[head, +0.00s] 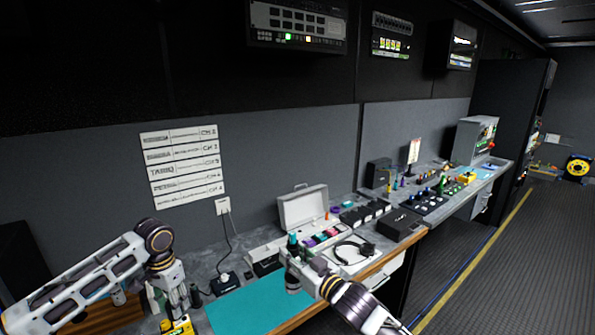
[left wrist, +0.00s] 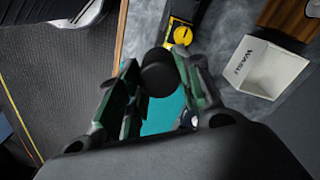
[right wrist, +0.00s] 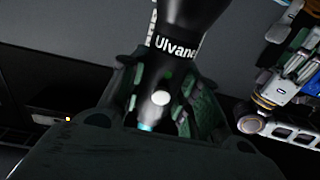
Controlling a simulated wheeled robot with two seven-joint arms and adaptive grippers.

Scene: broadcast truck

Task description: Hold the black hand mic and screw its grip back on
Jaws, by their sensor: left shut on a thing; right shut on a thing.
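In the right wrist view a black hand mic (right wrist: 187,22) with a white "Ulvane" band (right wrist: 176,46) lies between the fingers of my right gripper (right wrist: 160,105), which is shut on it. In the head view my right gripper (head: 291,262) is above the far right part of the teal mat. In the left wrist view my left gripper (left wrist: 155,95) is shut on a short black round piece (left wrist: 159,74), apparently the mic's grip. In the head view my left gripper (head: 178,303) is low at the mat's left, apart from the right one. The piece it holds is not clear there.
A teal mat (head: 255,306) covers the front bench. A headset (head: 353,251), an open white case (head: 303,211) and black boxes (head: 400,224) stand to the right. A yellow-topped item (left wrist: 180,35) and a white "WASH" box (left wrist: 262,68) are near my left gripper.

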